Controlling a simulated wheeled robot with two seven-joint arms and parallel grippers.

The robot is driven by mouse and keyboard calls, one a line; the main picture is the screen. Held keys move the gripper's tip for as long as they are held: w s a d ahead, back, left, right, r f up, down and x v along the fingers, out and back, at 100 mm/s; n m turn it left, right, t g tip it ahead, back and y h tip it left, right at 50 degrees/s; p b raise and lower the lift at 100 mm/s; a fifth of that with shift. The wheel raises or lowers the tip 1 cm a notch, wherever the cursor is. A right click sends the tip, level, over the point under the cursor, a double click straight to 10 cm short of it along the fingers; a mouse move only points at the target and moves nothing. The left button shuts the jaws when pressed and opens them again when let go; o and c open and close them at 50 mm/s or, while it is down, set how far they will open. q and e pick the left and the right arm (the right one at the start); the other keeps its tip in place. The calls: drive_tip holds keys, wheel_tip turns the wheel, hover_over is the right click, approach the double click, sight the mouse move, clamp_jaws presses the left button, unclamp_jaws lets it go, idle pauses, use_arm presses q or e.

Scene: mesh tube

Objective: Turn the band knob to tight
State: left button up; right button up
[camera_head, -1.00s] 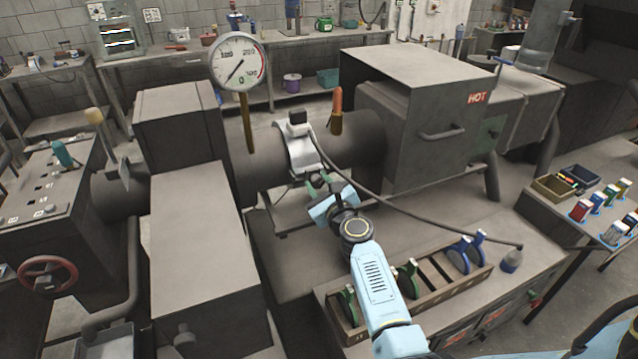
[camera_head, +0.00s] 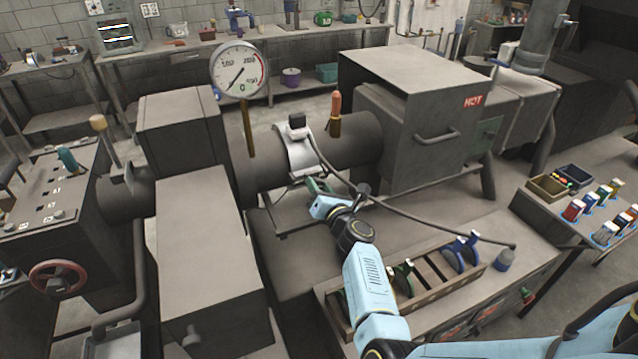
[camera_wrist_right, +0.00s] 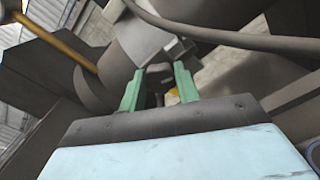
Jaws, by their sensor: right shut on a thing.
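A pale metal band (camera_head: 300,158) with a dark-and-white block on top is wrapped around the dark horizontal tube (camera_head: 350,142). It also shows in the right wrist view (camera_wrist_right: 143,38). My right gripper (camera_head: 317,186) is at the front lower side of the band. In the right wrist view its green fingers (camera_wrist_right: 171,78) reach to the band's lower end and are shut on the band knob, which is mostly hidden between them. A little yellow shows between the fingers. I cannot read the knob's setting. My left gripper is not in view.
A dial gauge (camera_head: 239,71) stands on the tube left of the band, and an orange-handled tool (camera_head: 335,114) to its right. A black cable (camera_head: 430,221) runs from the band across the bench. A box marked HOT (camera_head: 440,110) stands right. A wooden rack (camera_head: 424,290) is in front.

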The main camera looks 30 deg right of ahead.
drive_tip(key=m+p, duration=0.1)
drive_tip(key=m, duration=0.4)
drive_tip(key=shift+m+p, duration=0.3)
drive_tip(key=shift+p, duration=0.1)
drive_tip(key=m, duration=1.9)
drive_tip(key=shift+f, duration=0.35)
drive_tip(key=shift+a+m, duration=0.1)
drive_tip(key=shift+m, duration=0.2)
drive_tip(key=o, duration=1)
drive_tip(key=shift+r, duration=0.1)
drive_tip(key=shift+c, duration=0.2)
drive_tip(key=shift+s, duration=0.1)
